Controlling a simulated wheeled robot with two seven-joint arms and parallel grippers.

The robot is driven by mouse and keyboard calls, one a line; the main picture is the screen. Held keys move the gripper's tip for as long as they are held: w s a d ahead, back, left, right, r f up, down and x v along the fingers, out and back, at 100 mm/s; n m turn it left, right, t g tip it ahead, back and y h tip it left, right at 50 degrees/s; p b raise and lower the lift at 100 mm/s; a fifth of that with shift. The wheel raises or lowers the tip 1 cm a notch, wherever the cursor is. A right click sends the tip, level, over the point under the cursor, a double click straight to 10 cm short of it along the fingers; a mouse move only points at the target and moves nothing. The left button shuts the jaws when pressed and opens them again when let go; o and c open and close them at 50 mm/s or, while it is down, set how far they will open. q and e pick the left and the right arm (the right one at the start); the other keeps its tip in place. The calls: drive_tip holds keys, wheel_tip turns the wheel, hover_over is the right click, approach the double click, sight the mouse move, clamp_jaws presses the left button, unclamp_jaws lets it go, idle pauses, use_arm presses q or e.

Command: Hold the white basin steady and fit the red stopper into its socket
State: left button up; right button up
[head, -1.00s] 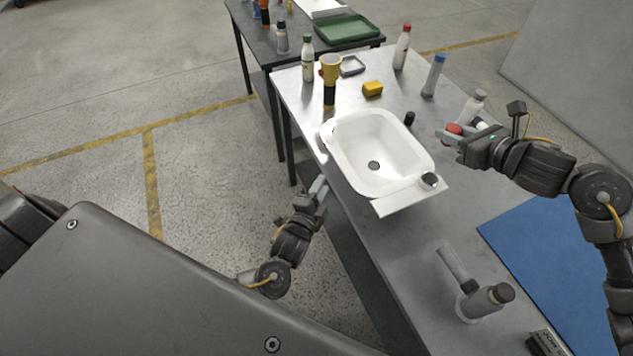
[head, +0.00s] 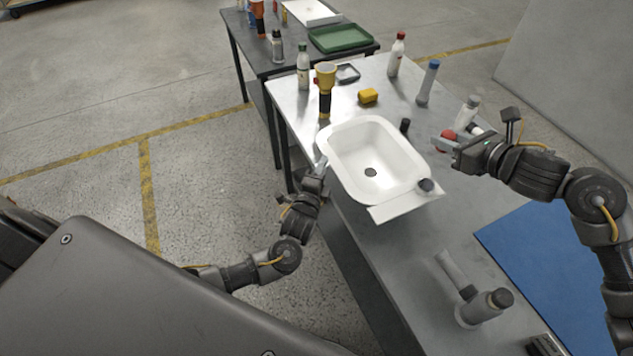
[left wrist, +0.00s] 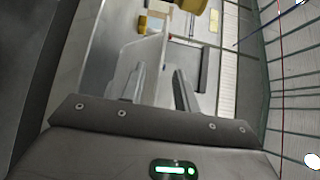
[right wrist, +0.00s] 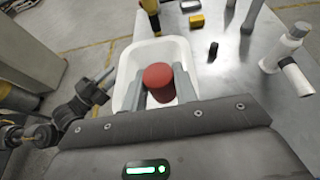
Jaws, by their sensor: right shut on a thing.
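The white basin (head: 350,150) stands upright on the metal table, with a dark round socket (head: 371,172) in its floor. My left gripper (head: 321,166) is at the basin's left outer side, close to the rim. In the left wrist view its fingers (left wrist: 160,88) are apart, with the pale basin edge (left wrist: 150,48) just ahead; I cannot tell whether they touch it. My right gripper (head: 444,143) is shut on the red stopper (head: 449,134), above the table to the right of the basin. In the right wrist view the stopper (right wrist: 159,80) sits between its fingers, hiding part of the basin.
A yellow and black flashlight (head: 325,88) and a yellow block (head: 368,96) stand behind the basin. Several bottles stand along the back and right. A grey tool (head: 484,306) is at the front, near a blue mat (head: 545,260). A second table (head: 262,58) adjoins behind.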

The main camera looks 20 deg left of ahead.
use_arm(q)
drive_tip(key=shift+w+a, duration=0.15)
drive_tip(key=shift+w, duration=2)
clamp_jaws()
drive_tip(key=shift+o, duration=0.2)
unclamp_jaws()
clamp_jaws()
